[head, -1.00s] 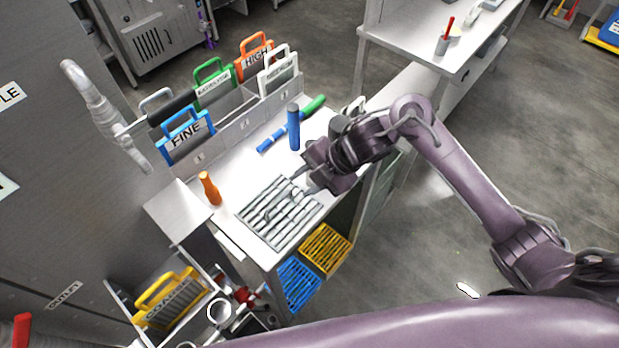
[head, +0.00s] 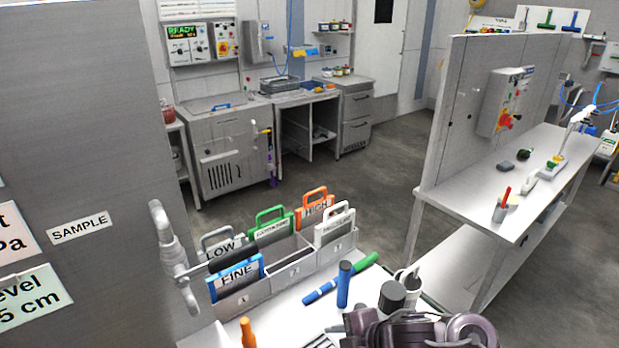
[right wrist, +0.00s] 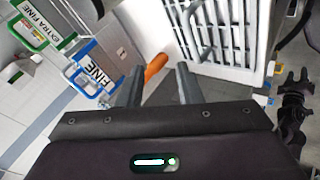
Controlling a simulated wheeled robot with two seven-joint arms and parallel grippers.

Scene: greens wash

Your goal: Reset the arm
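My right arm's dark purple wrist (head: 405,330) shows at the bottom edge of the head view, above the white bench. In the right wrist view its two fingers (right wrist: 160,88) are apart with nothing held between them. Beyond the fingers lie an orange handle (right wrist: 156,66) and a white slotted rack (right wrist: 222,68). In the head view the orange handle (head: 247,333) stands left of the wrist, and the rack is mostly cut off. My left gripper does not show clearly in either view.
Labelled panels, including FINE (head: 236,277), stand in a bin. A tall grey panel with a handle (head: 174,255) is at left.

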